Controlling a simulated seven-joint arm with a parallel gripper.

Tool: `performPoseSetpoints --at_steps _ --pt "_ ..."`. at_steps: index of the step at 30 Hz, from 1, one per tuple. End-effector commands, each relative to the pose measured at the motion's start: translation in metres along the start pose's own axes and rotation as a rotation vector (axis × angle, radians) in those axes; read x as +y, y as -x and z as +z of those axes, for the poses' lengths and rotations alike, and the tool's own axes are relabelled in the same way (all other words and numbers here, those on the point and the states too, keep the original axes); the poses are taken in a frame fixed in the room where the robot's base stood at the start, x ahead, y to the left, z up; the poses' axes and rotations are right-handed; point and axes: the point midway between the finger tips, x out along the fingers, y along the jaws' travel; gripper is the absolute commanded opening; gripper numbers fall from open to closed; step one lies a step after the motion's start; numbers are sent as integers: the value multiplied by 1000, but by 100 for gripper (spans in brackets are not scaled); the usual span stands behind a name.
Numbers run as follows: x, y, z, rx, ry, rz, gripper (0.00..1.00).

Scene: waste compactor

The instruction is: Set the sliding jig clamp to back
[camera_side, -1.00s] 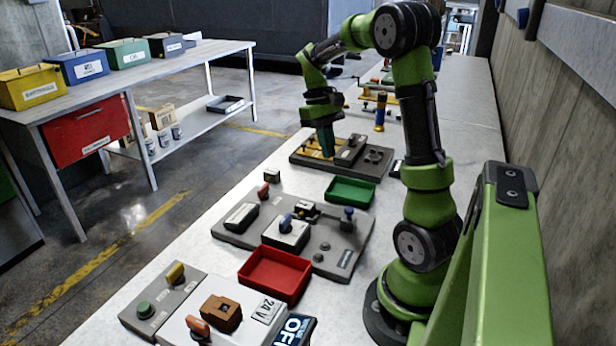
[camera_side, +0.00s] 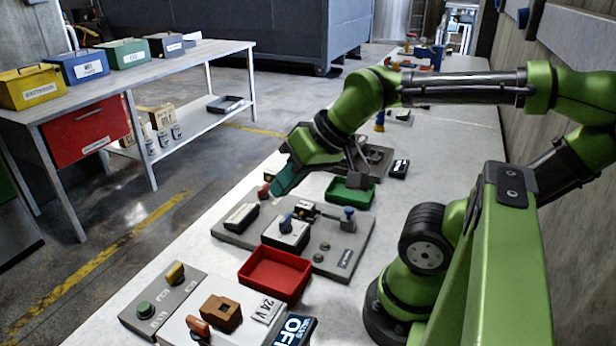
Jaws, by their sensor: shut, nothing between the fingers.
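My gripper (camera_side: 279,187) is shut and empty, tilted down to the left. It appears just above and beside a small red-orange handle (camera_side: 264,191) at the far left of a grey fixture board (camera_side: 233,235); I cannot tell whether they touch. That board carries a short rail with a dark block (camera_side: 306,209), a blue knob (camera_side: 348,213) at its right end, and a box with a blue lever (camera_side: 286,221). I cannot tell for certain which part is the sliding jig clamp. The farther board (camera_side: 376,157) is partly hidden behind my arm.
A green tray (camera_side: 350,197) and a red tray (camera_side: 252,279) lie beside the grey board. A nearer panel (camera_side: 172,285) has a green button and a yellow switch. Bare bench top (camera_side: 225,192) shows along the left edge.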

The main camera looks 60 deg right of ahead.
Motion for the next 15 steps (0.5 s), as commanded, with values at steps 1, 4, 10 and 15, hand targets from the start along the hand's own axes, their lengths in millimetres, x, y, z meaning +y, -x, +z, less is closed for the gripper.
performPoseSetpoints --at_steps 1,4,10,15 --pt "2 -2 0 -6 -8 8 0" --pt "17 -14 -9 -41 -62 59 0" --pt "78 -36 -54 -188 -181 240 0" --pt "149 -48 -83 -390 -230 368 0"
